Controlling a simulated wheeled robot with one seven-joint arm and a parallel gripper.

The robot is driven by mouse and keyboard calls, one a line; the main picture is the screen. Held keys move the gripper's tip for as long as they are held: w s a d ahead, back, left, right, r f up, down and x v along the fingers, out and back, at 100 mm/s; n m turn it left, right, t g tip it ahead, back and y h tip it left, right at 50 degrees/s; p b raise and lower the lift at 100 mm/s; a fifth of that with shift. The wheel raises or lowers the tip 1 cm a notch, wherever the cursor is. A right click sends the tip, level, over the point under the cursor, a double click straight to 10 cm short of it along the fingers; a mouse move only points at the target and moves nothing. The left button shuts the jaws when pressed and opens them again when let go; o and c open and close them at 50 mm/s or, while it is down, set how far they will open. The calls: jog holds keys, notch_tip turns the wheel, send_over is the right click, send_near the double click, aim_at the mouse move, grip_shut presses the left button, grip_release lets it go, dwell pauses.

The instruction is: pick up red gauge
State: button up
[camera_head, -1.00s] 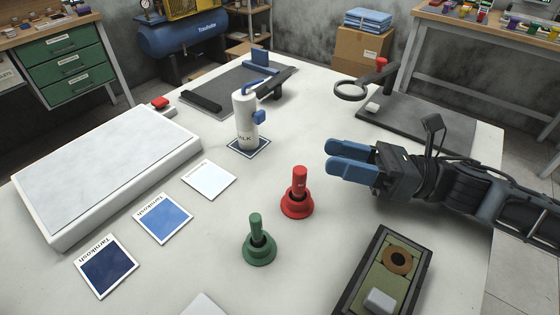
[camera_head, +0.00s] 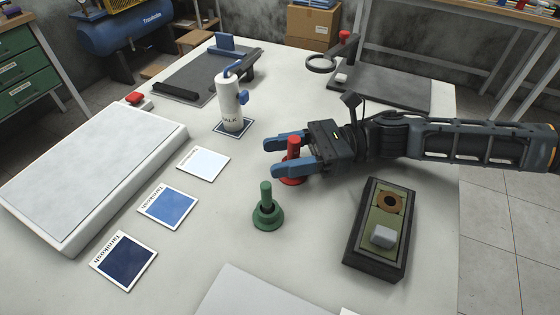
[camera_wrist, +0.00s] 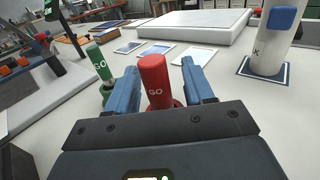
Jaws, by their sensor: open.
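The red gauge (camera_head: 294,147) stands upright on the white table, a red cylinder on a wider round base. My gripper (camera_head: 283,156) is open, with its blue fingers on either side of the red cylinder. In the wrist view the red gauge (camera_wrist: 155,80) stands between the two fingers (camera_wrist: 160,90), with "GO" on it and small gaps on both sides. Its base is partly hidden by my gripper. A similar green gauge (camera_head: 266,205) stands upright nearer the front, apart from my gripper; it also shows in the wrist view (camera_wrist: 98,64).
A black tray (camera_head: 353,254) with a ring and a pale block lies right of the green gauge. A white bottle (camera_head: 231,105) stands behind on a dark-edged card. Three cards (camera_head: 167,206) and a grey-white slab (camera_head: 85,175) lie left. Free table lies between the cards and gauges.

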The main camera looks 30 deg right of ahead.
jog(key=shift+a, duration=0.1)
grip_shut()
dwell(0.4)
jog(key=shift+r, duration=0.15)
jog(key=shift+r, duration=0.3)
jog(key=r, duration=0.3)
jog(key=shift+d+r+b, duration=0.2)
jog(key=shift+r+b, duration=0.05)
jog(key=shift+b, duration=0.05)
jog(key=s+d+r, duration=0.2)
jog(key=d+r, duration=0.1)
jog(key=d, duration=0.2)
jog(key=s+d+r+b, duration=0.1)
jog(key=s+d+r, duration=0.1)
jog(key=d, duration=0.3)
jog(key=shift+s+d+r, duration=0.2)
jog(key=shift+s+r, duration=0.1)
jog(key=shift+r, duration=0.55)
